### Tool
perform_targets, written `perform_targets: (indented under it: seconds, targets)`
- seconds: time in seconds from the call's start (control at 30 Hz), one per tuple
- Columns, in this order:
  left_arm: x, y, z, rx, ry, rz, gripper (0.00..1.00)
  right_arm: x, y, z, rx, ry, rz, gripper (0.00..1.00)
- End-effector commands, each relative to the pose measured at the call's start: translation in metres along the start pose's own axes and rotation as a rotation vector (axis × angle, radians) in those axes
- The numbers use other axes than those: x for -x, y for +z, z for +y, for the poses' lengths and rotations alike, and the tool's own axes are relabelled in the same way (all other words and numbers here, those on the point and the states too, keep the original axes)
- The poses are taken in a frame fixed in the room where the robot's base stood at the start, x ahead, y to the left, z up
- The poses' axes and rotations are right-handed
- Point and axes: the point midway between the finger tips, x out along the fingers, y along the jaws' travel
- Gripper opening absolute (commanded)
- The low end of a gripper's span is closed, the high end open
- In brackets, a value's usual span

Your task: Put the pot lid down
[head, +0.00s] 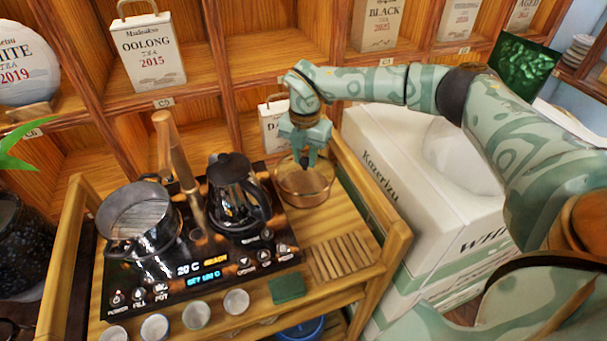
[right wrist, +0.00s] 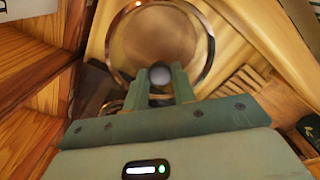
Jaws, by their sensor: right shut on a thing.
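The pot lid (head: 303,187) is a clear glass disc with a metal rim, over the wooden cart top to the right of the black cooker. My right gripper (head: 307,160) points down and is shut on the lid's knob. In the right wrist view the round knob sits between the fingers of my right gripper (right wrist: 160,85), with the lid's rim (right wrist: 207,50) around it. I cannot tell whether the lid touches the wood. The steel pot (head: 140,222) stands uncovered on the cooker's left side. My left gripper is not in view.
A dark steel kettle (head: 238,195) stands on the cooker (head: 210,263), beside an upright wooden-clad spout (head: 178,165). A slatted wooden rack (head: 341,257), a green cloth (head: 287,289) and several small cups line the cart's front. White boxes (head: 425,190) stand to the right.

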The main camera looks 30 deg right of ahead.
Motion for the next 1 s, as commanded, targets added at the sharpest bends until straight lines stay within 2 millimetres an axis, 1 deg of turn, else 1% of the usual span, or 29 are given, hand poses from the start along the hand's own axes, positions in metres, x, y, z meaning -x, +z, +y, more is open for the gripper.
perform_targets:
  seconds: [0.17,0.3,0.37,0.4,0.6,0.73,0.77,0.8,0.83,1.0]
  targets:
    - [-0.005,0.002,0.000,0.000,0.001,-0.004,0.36,-0.016,0.000,0.001,0.001,0.000,0.000,0.00]
    - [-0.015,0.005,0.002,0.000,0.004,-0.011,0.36,-0.044,-0.001,0.000,0.001,-0.002,0.002,0.00]
    - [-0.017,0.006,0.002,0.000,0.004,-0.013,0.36,-0.053,0.000,0.001,0.001,-0.001,0.001,0.00]
    - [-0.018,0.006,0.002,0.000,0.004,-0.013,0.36,-0.055,0.000,0.001,0.002,0.000,0.001,0.00]
    - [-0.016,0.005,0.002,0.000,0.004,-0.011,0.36,-0.053,0.000,0.001,0.002,0.002,-0.001,0.00]
    - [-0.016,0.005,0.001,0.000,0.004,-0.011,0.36,-0.055,0.000,0.000,0.002,0.001,0.000,0.00]
    - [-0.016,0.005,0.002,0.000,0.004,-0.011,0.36,-0.056,0.000,0.000,0.002,0.001,0.000,0.29]
    - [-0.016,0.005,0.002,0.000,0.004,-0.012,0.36,-0.056,0.000,0.000,0.002,0.002,0.000,0.40]
    - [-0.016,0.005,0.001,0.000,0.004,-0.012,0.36,-0.056,0.000,0.000,0.002,0.001,0.000,0.48]
    - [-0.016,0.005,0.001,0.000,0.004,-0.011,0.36,-0.056,0.000,0.000,0.002,0.002,0.000,0.48]
